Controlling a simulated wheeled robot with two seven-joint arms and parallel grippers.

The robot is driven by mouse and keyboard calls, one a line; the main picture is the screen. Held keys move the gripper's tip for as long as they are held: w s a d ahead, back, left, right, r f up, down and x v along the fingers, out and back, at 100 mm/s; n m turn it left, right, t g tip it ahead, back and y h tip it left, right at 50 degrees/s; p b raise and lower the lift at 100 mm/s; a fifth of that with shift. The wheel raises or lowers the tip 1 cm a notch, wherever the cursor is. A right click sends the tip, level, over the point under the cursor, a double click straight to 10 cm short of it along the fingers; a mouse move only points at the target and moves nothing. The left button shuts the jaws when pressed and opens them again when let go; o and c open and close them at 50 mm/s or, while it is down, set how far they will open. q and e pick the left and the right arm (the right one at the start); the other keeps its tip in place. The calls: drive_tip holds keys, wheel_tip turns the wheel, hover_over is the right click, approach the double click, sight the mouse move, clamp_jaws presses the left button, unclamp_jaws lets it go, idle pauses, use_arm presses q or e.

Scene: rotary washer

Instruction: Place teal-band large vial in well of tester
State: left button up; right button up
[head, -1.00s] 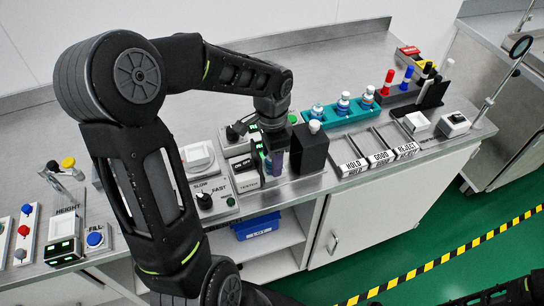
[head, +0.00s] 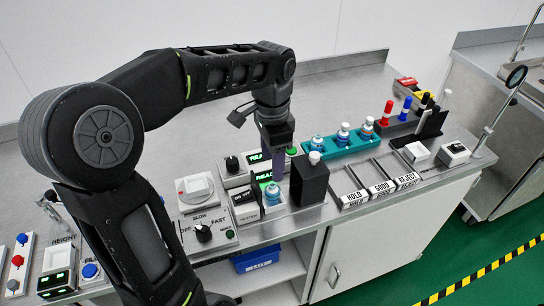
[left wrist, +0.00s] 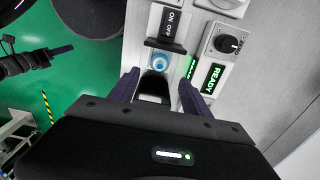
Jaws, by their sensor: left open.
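The vial (head: 271,190) with a blue-teal top stands upright in the well of the tester (head: 245,214). In the left wrist view the vial (left wrist: 158,62) shows from above, just beyond the fingertips. My left gripper (head: 275,138) is above and behind the vial, pointing down, apart from it. In the left wrist view my left gripper (left wrist: 159,82) has its two dark blue fingers spread with nothing between them. The vial's lower part is hidden in the well. A dark arm end, seemingly my right gripper (left wrist: 60,50), shows at the left of the wrist view; its jaws are unclear.
A black block (head: 309,180) stands close right of the tester. A teal rack (head: 354,141) with several vials is behind it. HOLD, GOOD and REJECT lanes (head: 381,187) lie to the right. Green READY displays (head: 262,176) are lit. The back counter is clear.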

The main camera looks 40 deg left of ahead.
use_arm(q)
drive_tip(key=shift+r, duration=0.65)
